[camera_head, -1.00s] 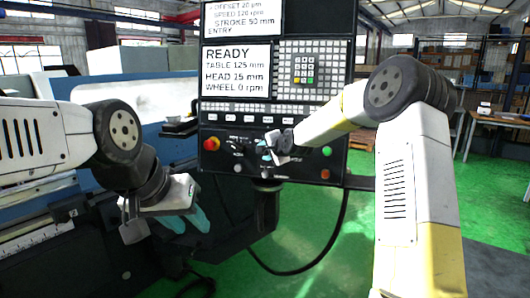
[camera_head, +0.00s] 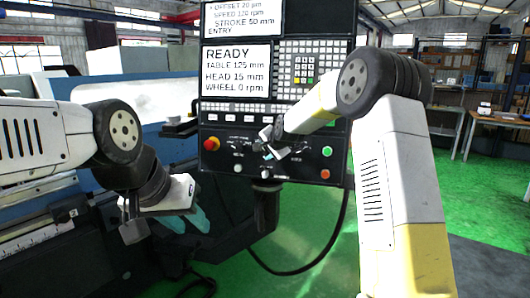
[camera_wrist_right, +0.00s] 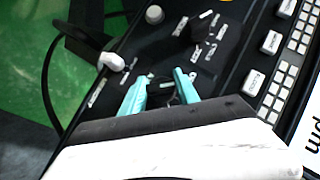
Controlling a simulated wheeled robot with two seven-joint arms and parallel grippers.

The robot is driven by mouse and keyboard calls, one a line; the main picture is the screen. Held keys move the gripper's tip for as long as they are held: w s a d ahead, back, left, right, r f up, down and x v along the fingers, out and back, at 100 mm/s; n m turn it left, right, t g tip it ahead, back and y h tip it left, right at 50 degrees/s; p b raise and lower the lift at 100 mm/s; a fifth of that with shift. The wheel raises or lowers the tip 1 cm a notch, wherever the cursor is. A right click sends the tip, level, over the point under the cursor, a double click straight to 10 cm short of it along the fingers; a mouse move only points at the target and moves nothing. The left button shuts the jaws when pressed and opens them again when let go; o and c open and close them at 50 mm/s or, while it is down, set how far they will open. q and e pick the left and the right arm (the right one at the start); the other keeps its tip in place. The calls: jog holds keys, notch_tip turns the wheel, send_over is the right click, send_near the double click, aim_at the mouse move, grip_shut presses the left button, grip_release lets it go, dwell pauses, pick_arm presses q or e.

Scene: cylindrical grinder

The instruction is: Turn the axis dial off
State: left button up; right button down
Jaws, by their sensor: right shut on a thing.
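A dark dial (camera_wrist_right: 163,101) sits between the two teal fingers of my right gripper (camera_wrist_right: 162,90) in the right wrist view. The gripper is shut on it, and the fingers and wrist hide much of it. In the head view my right gripper (camera_head: 272,148) is at the middle of the black control panel (camera_head: 215,178). I cannot read the dial's label or its setting. A second dark dial (camera_wrist_right: 208,42) stands beside it, free of the gripper. My left gripper (camera_head: 187,222) hangs low at the left, away from the panel, with its teal fingers partly hidden.
A red knob (camera_head: 211,143) is at the panel's left and a green button (camera_head: 327,151) at its right. White knobs (camera_wrist_right: 112,61) are close to my right fingers. The screen (camera_head: 236,70) reads READY. A black cable (camera_head: 330,240) hangs below.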

jog(key=c, duration=0.9)
grip_release()
jog(key=v, duration=0.7)
jog(key=shift+s+r, duration=0.2)
jog(key=shift+s, duration=0.1)
jog(key=shift+d, duration=0.1)
jog(key=s+d+r+n+g, duration=0.1)
jog(key=s+d+r+n, duration=0.25)
jog(key=s, duration=0.75)
jog(key=s+d+f+n+g, duration=0.1)
jog(key=s+d, duration=0.1)
jog(key=s, duration=0.8)
jog(key=s+d+f+n+g+h, duration=0.1)
jog(key=s+d+f+n, duration=0.1)
jog(key=s, duration=0.8)
jog(key=s+d+f+n+g, duration=0.1)
jog(key=s+d, duration=0.3)
jog(key=s, duration=0.6)
jog(key=shift+d+f+n+g+h, duration=0.2)
jog(key=shift+f+n+g+h, duration=0.2)
jog(key=shift+f+n, duration=0.3)
